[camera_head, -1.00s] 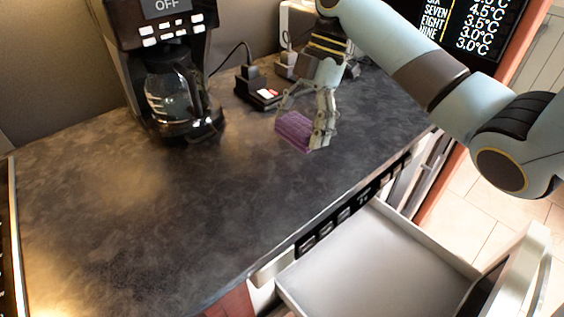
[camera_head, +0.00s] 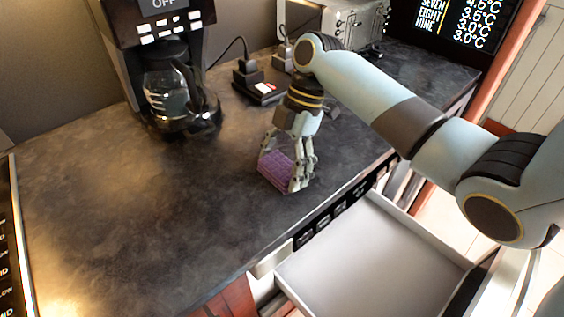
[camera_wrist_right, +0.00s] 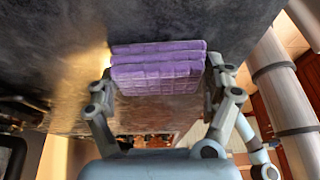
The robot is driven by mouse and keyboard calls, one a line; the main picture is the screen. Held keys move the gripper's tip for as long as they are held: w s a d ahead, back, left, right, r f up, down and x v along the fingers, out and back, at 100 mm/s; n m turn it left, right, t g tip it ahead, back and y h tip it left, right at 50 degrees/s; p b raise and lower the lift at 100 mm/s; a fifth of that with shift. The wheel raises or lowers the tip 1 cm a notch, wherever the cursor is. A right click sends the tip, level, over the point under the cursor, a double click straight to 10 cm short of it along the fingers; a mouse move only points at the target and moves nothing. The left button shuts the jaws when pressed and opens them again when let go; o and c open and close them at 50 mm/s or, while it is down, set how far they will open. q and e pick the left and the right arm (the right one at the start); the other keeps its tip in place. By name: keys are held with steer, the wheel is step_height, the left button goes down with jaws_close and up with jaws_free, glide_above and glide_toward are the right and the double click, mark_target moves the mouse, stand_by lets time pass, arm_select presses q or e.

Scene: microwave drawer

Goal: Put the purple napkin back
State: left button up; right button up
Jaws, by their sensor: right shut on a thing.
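The purple napkin (camera_head: 275,171) is a folded, textured block. It shows in the head view near the middle of the dark counter, and in the right wrist view (camera_wrist_right: 158,68) between the two fingers. My right gripper (camera_head: 284,172) is shut on it, one finger on each side. I cannot tell whether the napkin touches the counter or hangs just above it. The open drawer (camera_head: 370,262) is at the lower right in the head view, with a bare, light grey floor. The left gripper is not in view.
A coffee maker (camera_head: 165,70) with a glass pot stands at the back left. Black plugs with cords (camera_head: 256,88) lie behind the gripper. A silver appliance (camera_head: 345,25) stands at the back. The counter's (camera_head: 120,215) left and front areas are clear.

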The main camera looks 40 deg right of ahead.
steer(key=o, duration=1)
steer(key=shift+c, duration=0.2)
steer(key=b+v, duration=0.1)
steer(key=v, duration=1.1)
